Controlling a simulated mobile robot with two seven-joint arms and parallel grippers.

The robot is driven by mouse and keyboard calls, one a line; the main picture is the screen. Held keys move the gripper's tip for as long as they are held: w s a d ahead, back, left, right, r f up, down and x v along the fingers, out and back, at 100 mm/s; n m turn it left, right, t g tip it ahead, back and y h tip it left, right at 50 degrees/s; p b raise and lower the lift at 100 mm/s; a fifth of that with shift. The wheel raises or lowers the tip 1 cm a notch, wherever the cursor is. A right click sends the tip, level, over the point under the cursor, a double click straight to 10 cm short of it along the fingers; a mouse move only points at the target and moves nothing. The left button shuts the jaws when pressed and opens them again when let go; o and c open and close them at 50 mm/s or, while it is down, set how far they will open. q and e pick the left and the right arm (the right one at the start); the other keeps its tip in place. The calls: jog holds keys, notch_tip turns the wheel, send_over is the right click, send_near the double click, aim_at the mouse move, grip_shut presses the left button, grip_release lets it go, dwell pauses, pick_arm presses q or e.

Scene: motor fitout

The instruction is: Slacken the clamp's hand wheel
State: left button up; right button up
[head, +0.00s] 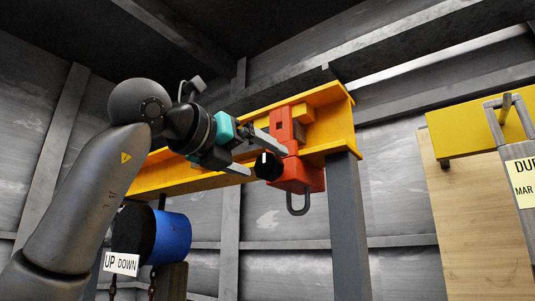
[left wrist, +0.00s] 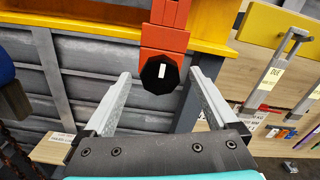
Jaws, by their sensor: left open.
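The red clamp (head: 301,175) hangs on the end of the yellow beam (head: 340,120), with a grey shackle below it. Its black hand wheel (head: 268,166) faces my left gripper; it also shows as a black many-sided knob with a white mark (left wrist: 160,74) in the left wrist view. My left gripper (head: 259,158) is open, its two fingers on either side of the wheel in the head view. In the left wrist view the wheel lies between and beyond the fingertips (left wrist: 160,75). I cannot tell whether the fingers touch it. My right gripper is not in view.
A blue motor drum (head: 172,238) with an UP DOWN label (head: 121,263) hangs at the lower left. A grey post (head: 347,225) stands under the beam end. A wooden board (head: 460,215) with a yellow bar (head: 480,125) is at the right.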

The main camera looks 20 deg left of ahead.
aim_at(264, 162)
pick_arm(q)
jog(key=shift+p+x, duration=0.45)
jog(key=shift+x, duration=1.2)
jog(key=c, duration=1.4)
